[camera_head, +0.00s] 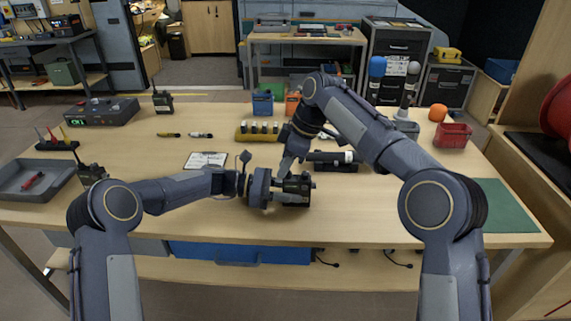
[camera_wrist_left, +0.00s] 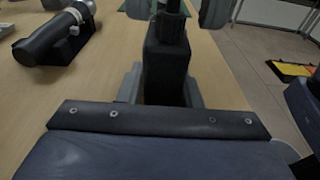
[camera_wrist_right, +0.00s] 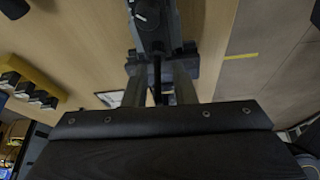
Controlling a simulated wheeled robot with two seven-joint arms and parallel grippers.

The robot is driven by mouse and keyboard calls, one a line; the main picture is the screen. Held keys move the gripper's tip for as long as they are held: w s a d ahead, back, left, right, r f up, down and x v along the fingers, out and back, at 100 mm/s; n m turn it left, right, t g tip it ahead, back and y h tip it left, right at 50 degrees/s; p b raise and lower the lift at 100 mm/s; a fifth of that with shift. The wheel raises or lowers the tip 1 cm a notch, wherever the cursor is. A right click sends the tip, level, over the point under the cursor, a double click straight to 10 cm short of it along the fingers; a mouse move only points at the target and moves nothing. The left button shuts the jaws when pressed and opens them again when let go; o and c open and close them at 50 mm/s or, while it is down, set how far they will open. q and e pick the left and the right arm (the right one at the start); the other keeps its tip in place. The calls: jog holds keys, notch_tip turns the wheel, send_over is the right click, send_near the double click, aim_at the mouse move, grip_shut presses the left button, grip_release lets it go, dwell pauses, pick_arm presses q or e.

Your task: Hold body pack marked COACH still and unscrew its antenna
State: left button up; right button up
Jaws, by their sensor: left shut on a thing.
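A black body pack (camera_head: 297,187) is held low over the front middle of the table; no COACH marking is readable on it. My left gripper (camera_head: 283,192) is shut on the pack, which stands between its fingers in the left wrist view (camera_wrist_left: 167,70). My right gripper (camera_head: 288,168) comes down from above the pack. In the right wrist view its fingers (camera_wrist_right: 158,88) are open, one on each side of the thin black antenna (camera_wrist_right: 157,75), with gaps showing. The left gripper lies beyond the antenna there.
Other body packs (camera_head: 162,102) stand at the back left and by the grey tray (camera_head: 18,188). A black stand with a light-tipped cylinder (camera_head: 335,160) is close right of my grippers. A clipboard (camera_head: 206,160) lies left. The front right table is mostly clear.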

jog(key=shift+a+m, duration=0.1)
jog(key=shift+m, duration=0.2)
jog(key=m+t, duration=0.1)
jog(key=m, duration=0.3)
jog(key=shift+w+t, duration=0.2)
jog(key=shift+t, duration=0.2)
jog(key=shift+h, duration=0.3)
jog(key=shift+m+t, duration=0.3)
jog(key=shift+m, duration=0.8)
jog(key=shift+w+m+h, duration=0.15)
jog(key=shift+m+h, duration=0.25)
jog(key=shift+m, duration=0.5)
jog(key=shift+t, duration=0.3)
jog(key=m+h, duration=0.1)
jog(key=m, duration=0.3)
jog(key=shift+d+t, duration=0.2)
jog(key=shift+t, duration=0.2)
